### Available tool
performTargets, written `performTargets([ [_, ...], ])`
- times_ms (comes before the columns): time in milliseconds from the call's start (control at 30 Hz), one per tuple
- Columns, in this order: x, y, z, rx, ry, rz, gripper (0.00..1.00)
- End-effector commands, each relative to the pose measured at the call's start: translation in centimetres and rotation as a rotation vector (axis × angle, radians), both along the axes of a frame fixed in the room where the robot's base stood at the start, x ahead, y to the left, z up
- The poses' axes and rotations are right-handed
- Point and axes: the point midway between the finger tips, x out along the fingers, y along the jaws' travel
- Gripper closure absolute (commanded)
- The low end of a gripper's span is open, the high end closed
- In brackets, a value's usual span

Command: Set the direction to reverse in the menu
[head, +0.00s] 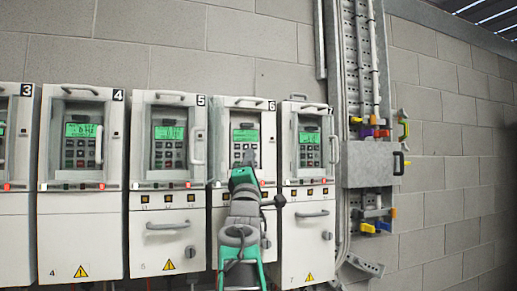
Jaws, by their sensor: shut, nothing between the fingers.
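Several white drive cabinets stand in a row, each with a recessed panel holding a green-lit display above a dark keypad. My gripper (249,157) is shut and empty, its tip pointing up in front of the panel of drive 6 (215,130). It covers the lower part of that drive's keypad (238,151); I cannot tell whether it touches a key. The display of drive 6 (245,135) shows lit green above my gripper, its text too small to read. Drive 5's display (169,133) and drive 7's display (309,138) are also lit.
Drive 4 (84,237) and drive 3 (14,237) stand to the left. Handles jut from the cabinet fronts, such as drive 5's lower handle (168,226). A grey cable rack (350,100) with a box and coloured levers is on the block wall at right.

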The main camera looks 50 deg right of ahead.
Motion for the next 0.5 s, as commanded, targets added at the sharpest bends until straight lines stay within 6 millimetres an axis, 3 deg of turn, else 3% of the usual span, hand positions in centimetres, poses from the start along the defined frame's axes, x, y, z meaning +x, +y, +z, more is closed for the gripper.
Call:
performTargets([
  [267, -1.1, -1.9, 2.5, -0.001, 0.0, -0.001, 1.0],
  [500, -1.2, -2.1, 2.4, 0.0, 0.0, 0.0, 1.0],
])
